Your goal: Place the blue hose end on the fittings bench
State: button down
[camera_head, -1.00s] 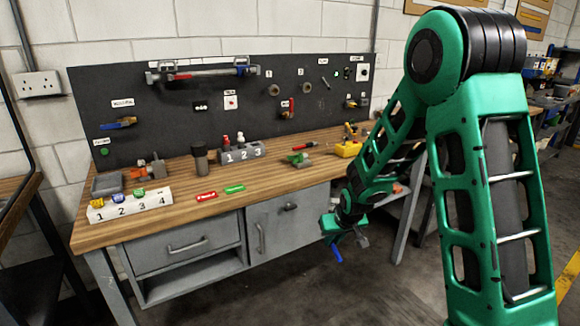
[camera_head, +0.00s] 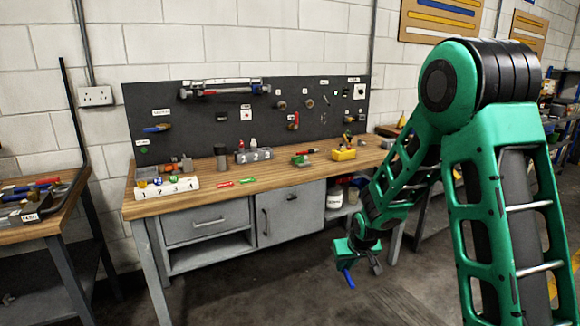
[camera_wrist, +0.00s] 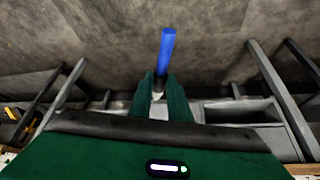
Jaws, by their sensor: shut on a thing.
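My gripper (camera_head: 362,262) hangs low in front of the bench, right of its middle, and is shut on the blue hose end (camera_head: 348,278). In the wrist view the blue hose end (camera_wrist: 167,48) sticks out beyond the fingertips (camera_wrist: 160,92), with a dark and pale fitting part between the fingers. The wooden-topped bench (camera_head: 262,172) stands against the wall, apart from the gripper. I cannot tell from its marks whether this is the fittings bench. Another wooden-topped bench (camera_head: 28,236) shows at the left edge.
The bench top carries a white numbered block (camera_head: 168,189), a grey numbered block (camera_head: 254,155) and a yellow holder (camera_head: 343,155). A black tool board (camera_head: 215,120) stands behind. A tray (camera_head: 50,205) with tools lies on the left bench. The floor in front is clear.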

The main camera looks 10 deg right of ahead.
aim_at(282, 162)
jog(key=u, duration=0.2)
jog(key=i, duration=0.9)
jog(key=z, duration=0.2)
